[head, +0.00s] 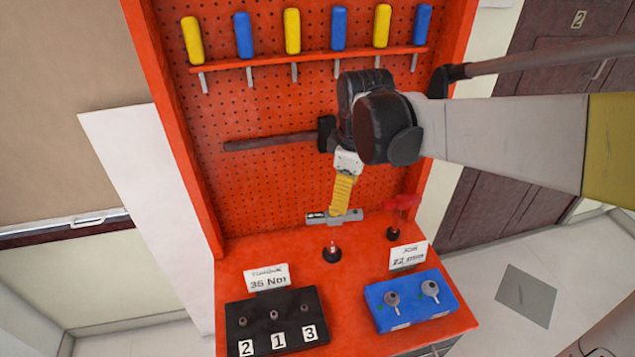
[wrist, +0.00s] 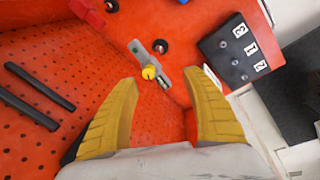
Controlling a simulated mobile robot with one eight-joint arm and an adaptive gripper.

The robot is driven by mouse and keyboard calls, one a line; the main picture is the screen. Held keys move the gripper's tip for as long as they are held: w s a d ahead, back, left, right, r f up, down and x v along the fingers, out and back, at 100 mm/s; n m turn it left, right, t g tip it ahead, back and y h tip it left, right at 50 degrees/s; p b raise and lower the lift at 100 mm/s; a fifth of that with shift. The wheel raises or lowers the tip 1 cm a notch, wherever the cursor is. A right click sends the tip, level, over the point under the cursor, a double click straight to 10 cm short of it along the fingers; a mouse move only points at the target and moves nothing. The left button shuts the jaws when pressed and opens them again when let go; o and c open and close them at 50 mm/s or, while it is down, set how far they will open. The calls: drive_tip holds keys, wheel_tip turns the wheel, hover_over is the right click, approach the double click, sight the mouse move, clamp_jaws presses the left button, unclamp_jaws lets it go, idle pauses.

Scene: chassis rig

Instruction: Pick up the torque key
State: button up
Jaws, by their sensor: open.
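A grey bar-shaped tool (head: 350,217) with a dark display, apparently the torque key, is near the front of the pegboard, above a dark round holder (head: 332,255). Whether a finger touches the tool cannot be told.
A red-handled tool (head: 402,202) stands in another holder to the right. A black numbered block (head: 290,300) and a blue block (head: 411,300) with two grey knobs sit in front, with label cards behind. The orange pegboard (head: 270,180) holds a dark bar and several screwdrivers.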

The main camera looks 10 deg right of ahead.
sight(336, 218)
drive_tip(key=w+f+n, duration=0.1)
drive_tip(key=w, duration=0.1)
drive_tip(key=w+f+n+g, duration=0.1)
drive_tip(key=w+n, duration=0.1)
drive_tip(key=w+f+n+g+p, duration=0.1)
drive_tip(key=f, duration=0.1)
drive_tip(key=shift+w+n, duration=0.3)
drive_tip(key=shift+w, duration=0.1)
drive_tip(key=shift+w+f, duration=0.15)
drive_tip(key=shift+f, duration=0.1)
wheel_tip(336, 218, down, 11)
drive_tip(key=b, duration=0.3)
drive_tip(key=shift+d+b, duration=0.1)
drive_tip(key=shift+b, duration=0.2)
drive_tip(key=shift+r, duration=0.1)
drive_tip(key=shift+c, duration=0.5)
clamp_jaws()
